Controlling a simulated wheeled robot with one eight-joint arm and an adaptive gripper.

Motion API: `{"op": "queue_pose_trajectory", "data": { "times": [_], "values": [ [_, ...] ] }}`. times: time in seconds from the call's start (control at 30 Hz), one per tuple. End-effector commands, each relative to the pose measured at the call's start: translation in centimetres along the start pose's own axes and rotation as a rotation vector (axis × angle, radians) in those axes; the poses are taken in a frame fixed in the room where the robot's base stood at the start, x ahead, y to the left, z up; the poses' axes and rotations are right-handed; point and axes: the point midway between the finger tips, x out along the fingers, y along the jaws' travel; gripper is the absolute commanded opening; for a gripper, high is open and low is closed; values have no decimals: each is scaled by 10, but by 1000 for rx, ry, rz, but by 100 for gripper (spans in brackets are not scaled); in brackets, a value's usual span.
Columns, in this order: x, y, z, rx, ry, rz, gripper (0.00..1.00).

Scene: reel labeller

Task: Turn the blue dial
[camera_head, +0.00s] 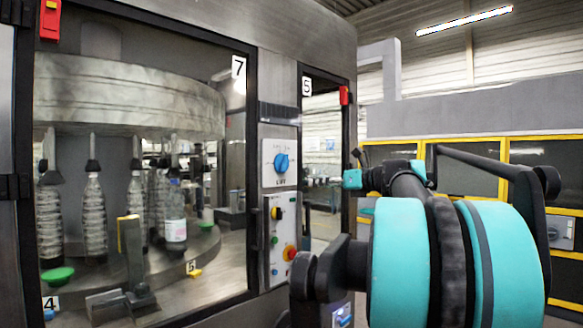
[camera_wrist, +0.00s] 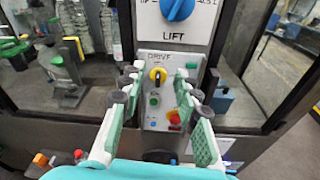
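The blue dial (camera_head: 282,162) sits on a white panel on the machine's upright post. Its panel is marked LIFT. In the wrist view the blue dial (camera_wrist: 177,8) is cut off by the top edge, above the LIFT label. My gripper (camera_wrist: 159,84) is open, with its two teal and white fingers spread in front of the lower DRIVE panel (camera_wrist: 144,62). Nothing shows between the fingers except that panel behind them. The dial lies beyond the fingertips, and no contact shows. In the head view my arm covers the lower right, and I cannot make out the fingers clearly.
Glass doors flank the post. Behind the left door stand bottles (camera_head: 94,205) under a round drum (camera_head: 130,95). A red lock (camera_head: 344,95) is on the right door.

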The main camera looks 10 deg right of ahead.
Motion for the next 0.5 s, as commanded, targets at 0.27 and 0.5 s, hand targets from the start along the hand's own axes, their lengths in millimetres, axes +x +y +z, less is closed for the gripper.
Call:
{"op": "queue_pose_trajectory", "data": {
  "times": [0.27, 0.5],
  "values": [
    [-18, -11, 66, 226, -132, -9, 32],
    [17, -11, 70, 225, -130, -5, 32]
  ]
}}
